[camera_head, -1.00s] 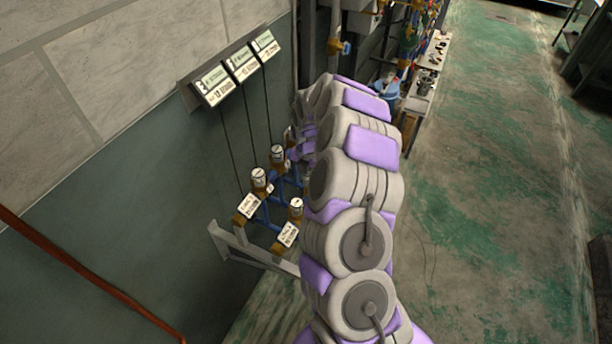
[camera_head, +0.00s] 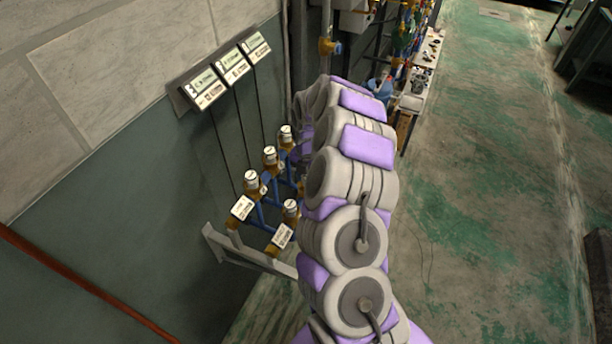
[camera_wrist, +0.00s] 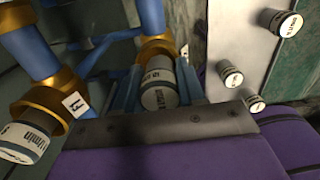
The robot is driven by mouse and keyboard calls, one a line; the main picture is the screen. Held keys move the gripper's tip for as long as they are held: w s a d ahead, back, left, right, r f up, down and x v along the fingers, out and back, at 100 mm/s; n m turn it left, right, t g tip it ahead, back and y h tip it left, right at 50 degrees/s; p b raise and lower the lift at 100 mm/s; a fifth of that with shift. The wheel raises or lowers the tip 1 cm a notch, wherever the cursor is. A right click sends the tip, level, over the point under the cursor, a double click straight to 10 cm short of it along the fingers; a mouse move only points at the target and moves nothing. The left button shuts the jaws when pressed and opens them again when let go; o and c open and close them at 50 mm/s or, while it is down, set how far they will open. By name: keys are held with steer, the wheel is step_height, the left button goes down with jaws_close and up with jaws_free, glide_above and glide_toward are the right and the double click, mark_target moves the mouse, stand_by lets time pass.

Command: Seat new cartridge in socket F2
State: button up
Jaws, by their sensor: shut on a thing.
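In the wrist view, my gripper (camera_wrist: 157,78) is shut on a white cartridge (camera_wrist: 160,92) with dark print on its end, between two blue-grey fingers. A brass socket ring (camera_wrist: 155,46) on a blue pipe lies just beyond the cartridge and lines up with it. I cannot tell how deep the cartridge sits in it, and no F2 label is readable. At left, another brass socket (camera_wrist: 50,97) with a small white tag (camera_wrist: 75,104) holds a white cartridge (camera_wrist: 22,142). In the head view my arm hides the gripper and the held cartridge.
In the head view, white-capped cartridges (camera_head: 270,157) stand on blue pipes by the wall, with label plates (camera_head: 242,208) in front. Three displays (camera_head: 232,66) hang above. Several more white cartridges (camera_wrist: 231,74) are on a grey panel (camera_wrist: 226,35).

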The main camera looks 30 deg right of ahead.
steer(key=shift+d+f, duration=0.1)
steer(key=shift+f, duration=0.3)
steer(key=shift+s+a+f, duration=0.1)
steer(key=shift+a+f, duration=0.1)
steer(key=shift+f, duration=0.2)
steer(key=shift+f, duration=0.1)
